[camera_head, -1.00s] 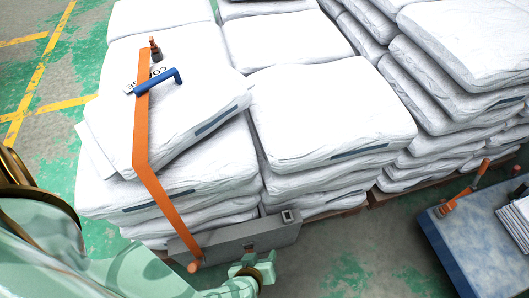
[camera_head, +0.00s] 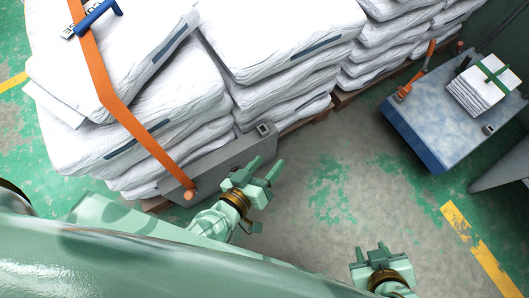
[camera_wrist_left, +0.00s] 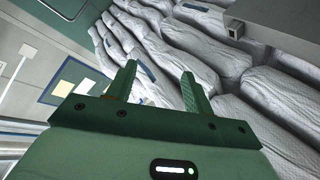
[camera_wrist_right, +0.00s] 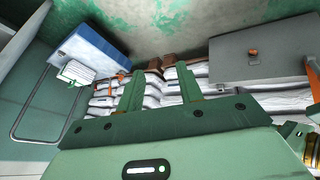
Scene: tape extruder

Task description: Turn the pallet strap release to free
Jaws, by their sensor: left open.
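The housing also shows in the left wrist view (camera_wrist_left: 275,18) and the right wrist view (camera_wrist_right: 235,70). My left gripper (camera_head: 264,170) is open and empty, just right of and in front of the housing, away from the lever. My right gripper (camera_head: 370,252) is open and empty over the floor at the bottom.
Stacked white sacks (camera_head: 265,30) on pallets fill the upper left and middle. A blue-topped cart (camera_head: 430,115) at the right holds an orange-handled tool (camera_head: 412,82) and strapped white sheets (camera_head: 483,90). The floor (camera_head: 330,190) between the cart and my grippers is clear.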

